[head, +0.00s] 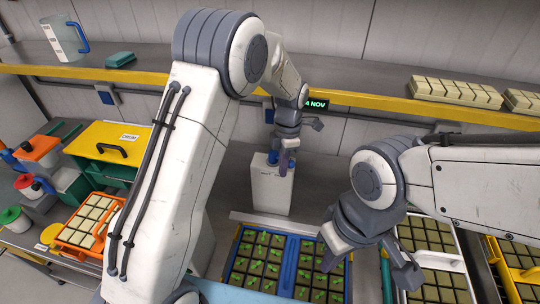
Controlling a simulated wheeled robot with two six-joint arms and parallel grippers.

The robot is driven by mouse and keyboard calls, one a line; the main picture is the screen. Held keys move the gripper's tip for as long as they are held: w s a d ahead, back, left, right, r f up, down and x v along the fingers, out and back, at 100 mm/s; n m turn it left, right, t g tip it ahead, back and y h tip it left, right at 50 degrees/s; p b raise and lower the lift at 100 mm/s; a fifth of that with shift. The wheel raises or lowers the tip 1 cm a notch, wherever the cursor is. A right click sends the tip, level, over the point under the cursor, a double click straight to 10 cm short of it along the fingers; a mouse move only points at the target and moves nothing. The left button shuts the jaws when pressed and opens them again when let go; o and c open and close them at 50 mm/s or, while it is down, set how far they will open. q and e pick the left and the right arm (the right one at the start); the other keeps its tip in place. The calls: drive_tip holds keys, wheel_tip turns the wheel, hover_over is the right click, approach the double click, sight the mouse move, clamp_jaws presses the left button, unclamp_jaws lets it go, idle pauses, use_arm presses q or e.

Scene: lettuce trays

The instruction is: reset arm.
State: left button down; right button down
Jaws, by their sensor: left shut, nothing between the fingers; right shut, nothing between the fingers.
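My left gripper (284,162) hangs fingers-down, shut, at the top of a white box-shaped container (272,190) with blue parts on top. Whether it touches the container cannot be told. My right gripper (334,250) points down, shut and empty, above the right side of the seedling trays. My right gripper hides part of the right one.
A yellow-edged shelf (380,101) runs along the back with a jug (62,38), a teal block (120,59) and pale cell trays (455,92). An orange tray (66,236) and a yellow-lidded box (108,138) stand left.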

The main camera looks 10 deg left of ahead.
use_arm(q)
drive_tip(key=shift+t, duration=0.7)
drive_tip(key=w+r+p, duration=0.1)
drive_tip(key=r, duration=0.1)
drive_tip(key=w+d+r+p, duration=0.1)
drive_tip(key=w+r+p, duration=0.1)
drive_tip(key=r, duration=0.1)
drive_tip(key=shift+w+d+r, duration=0.1)
drive_tip(key=shift+d+r, duration=0.25)
drive_tip(key=shift+r+p, duration=0.35)
drive_tip(key=shift+r, duration=0.05)
drive_tip(key=shift+s+a+f, duration=0.15)
drive_tip(key=shift+s+a, duration=0.05)
drive_tip(key=s+d+r+m+h+b, duration=0.15)
drive_tip(key=s+m+b, duration=0.25)
drive_tip(key=s+m, duration=0.4)
drive_tip(key=s+d+m+y+b, duration=0.1)
drive_tip(key=s+d+m+b, duration=0.2)
drive_tip(key=s+m, duration=0.5)
drive_tip(key=s+a+f+m+b, duration=0.1)
drive_tip(key=s+f+m+b, duration=0.1)
drive_tip(key=s+m, duration=0.5)
drive_tip(key=s+a+f+m+b, duration=0.1)
drive_tip(key=s+f+m+b, duration=0.1)
drive_tip(key=s+m, duration=0.5)
drive_tip(key=shift+s+f+m+h+b, duration=0.3)
drive_tip(key=shift+s+h+b, duration=0.15)
drive_tip(key=shift+s+b, duration=0.1)
